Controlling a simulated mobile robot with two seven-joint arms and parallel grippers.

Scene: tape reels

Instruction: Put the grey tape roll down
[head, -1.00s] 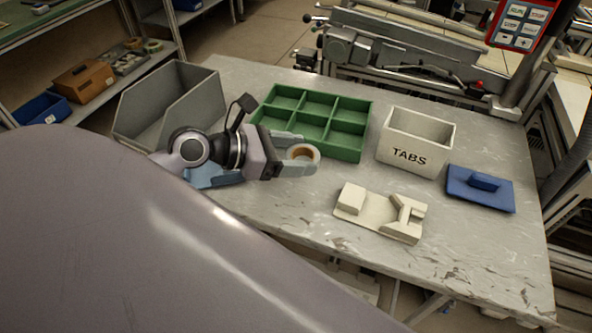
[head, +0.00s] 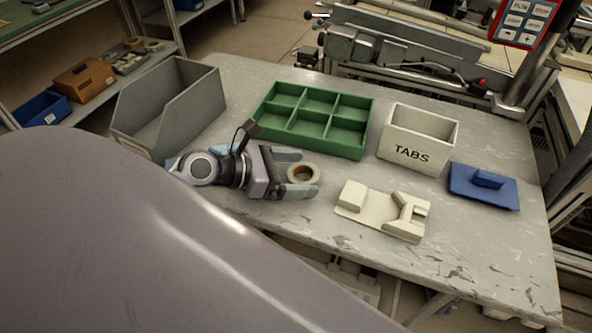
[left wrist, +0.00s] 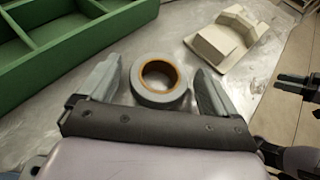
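The grey tape roll (head: 314,170), with an orange-brown core, lies flat on the grey table in front of the green divided tray. My left gripper (head: 297,173) is low at the table with a finger on each side of the roll. In the left wrist view the roll (left wrist: 160,98) sits between the two spread fingers of the gripper (left wrist: 160,85). A gap shows on both sides, so the gripper is open and not holding it. A dark and purple part at the right edge of that view may be my right gripper; its fingers are unclear.
The green tray (head: 365,134) is behind the roll, a grey bin (head: 200,98) to the left. Bare table lies in front.

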